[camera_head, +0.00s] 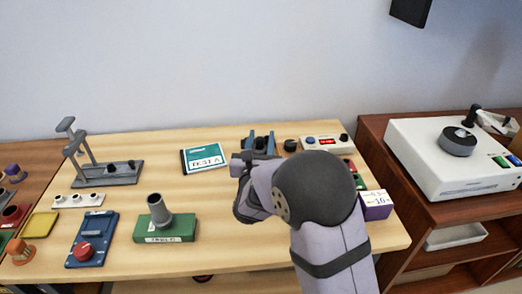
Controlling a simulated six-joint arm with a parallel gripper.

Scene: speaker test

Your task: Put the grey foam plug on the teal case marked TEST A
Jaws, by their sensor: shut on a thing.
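The teal case marked TEST A (205,158) lies flat at the back middle of the light wooden table, its label facing up. Nothing rests on the part of its top that I see. The end of my arm, with my gripper (243,168), is just right of the case. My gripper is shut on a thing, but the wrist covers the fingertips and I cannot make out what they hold. I cannot pick out the grey foam plug for certain. A grey tapered cylinder (159,211) stands on a green labelled block (165,235) at the front.
A blue stand (258,143) is behind my wrist. A grey stand (106,175) is left of the case, and a blue box with a red knob (93,240) is front left. A white unit with a red display (325,142) and a purple box (376,205) are right. Table between case and green block is clear.

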